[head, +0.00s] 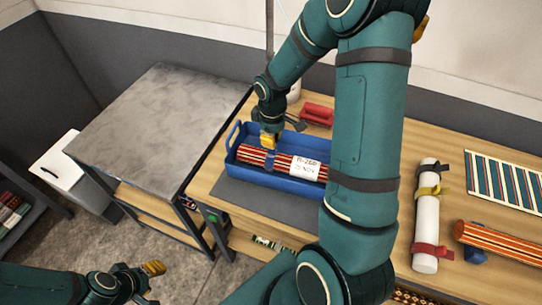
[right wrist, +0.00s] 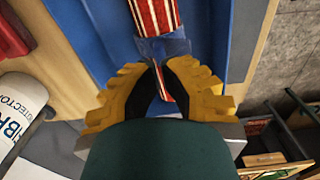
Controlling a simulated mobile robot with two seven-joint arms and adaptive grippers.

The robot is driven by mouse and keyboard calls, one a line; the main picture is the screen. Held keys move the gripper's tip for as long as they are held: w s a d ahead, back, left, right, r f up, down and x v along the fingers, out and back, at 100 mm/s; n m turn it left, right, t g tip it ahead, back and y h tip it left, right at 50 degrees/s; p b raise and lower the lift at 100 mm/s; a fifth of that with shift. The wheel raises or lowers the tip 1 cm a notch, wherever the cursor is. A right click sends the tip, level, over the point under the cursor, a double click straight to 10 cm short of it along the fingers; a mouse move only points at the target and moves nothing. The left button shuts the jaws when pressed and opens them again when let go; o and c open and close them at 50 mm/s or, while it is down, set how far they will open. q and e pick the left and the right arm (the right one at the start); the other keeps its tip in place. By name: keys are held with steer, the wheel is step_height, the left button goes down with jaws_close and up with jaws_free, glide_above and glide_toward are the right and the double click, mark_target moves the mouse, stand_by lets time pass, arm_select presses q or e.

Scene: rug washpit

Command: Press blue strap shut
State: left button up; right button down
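A rolled red, striped rug (head: 250,154) with a white label (head: 306,167) lies lengthwise in a blue tray (head: 290,184). The blue strap (head: 270,160) goes around the roll; it also shows in the right wrist view (right wrist: 165,47). My right gripper (head: 268,141) points down just above the strap. Its yellow fingertips (right wrist: 158,66) are close together with only a narrow gap and hold nothing. I cannot tell whether they touch the strap. My left gripper (head: 152,268) is low at the left, away from the table; its fingers are too small to read.
A red object (head: 317,114) lies behind the tray. A white roll with coloured straps (head: 427,215), an orange striped roll (head: 500,243) and a striped mat (head: 505,180) lie to the right. A bare metal-topped table (head: 160,120) stands left.

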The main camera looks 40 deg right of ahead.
steer(key=shift+f+b, duration=1.15)
steer(key=shift+f, duration=0.4)
stand_by(0.5)
steer(key=shift+r+p, duration=3)
steer(key=shift+r, duration=1.1)
